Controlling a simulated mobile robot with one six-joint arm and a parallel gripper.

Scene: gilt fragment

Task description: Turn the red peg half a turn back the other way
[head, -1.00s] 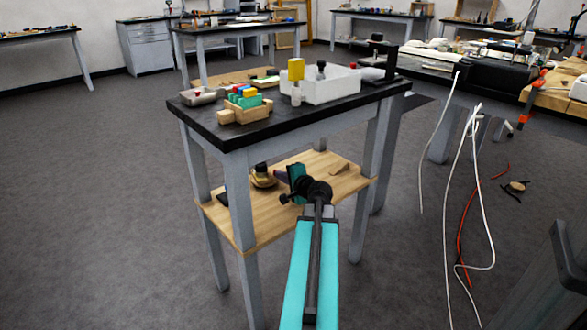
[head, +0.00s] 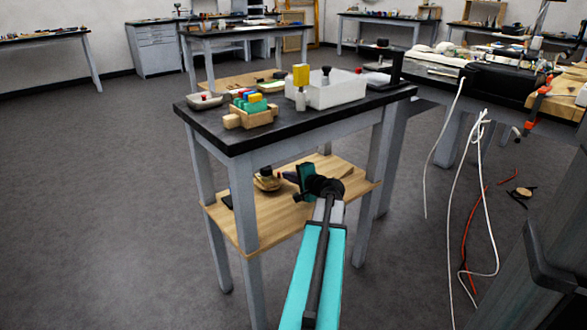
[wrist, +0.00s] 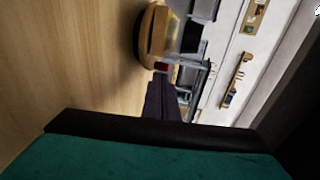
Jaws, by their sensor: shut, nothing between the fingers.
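My gripper (head: 284,176) is shut and empty, low at the height of the table's lower shelf, pointing left toward a rounded tan object (head: 266,182) on that shelf. In the wrist view my dark fingers (wrist: 164,82) lie together, close in line with a small red patch (wrist: 161,67) beside a rounded wooden object (wrist: 156,32); I cannot tell whether that patch is the red peg. On the table top, a wooden rack (head: 249,118) holds green, yellow and blue pieces with red among them. A small tray (head: 205,101) beside it also holds something red. Which is the red peg is unclear.
The black-topped table (head: 235,136) also carries a white bin (head: 338,92) and a yellow block (head: 301,75). Its legs stand around the wooden lower shelf (head: 243,218). White cables (head: 452,170) hang at the right. The floor at left is clear.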

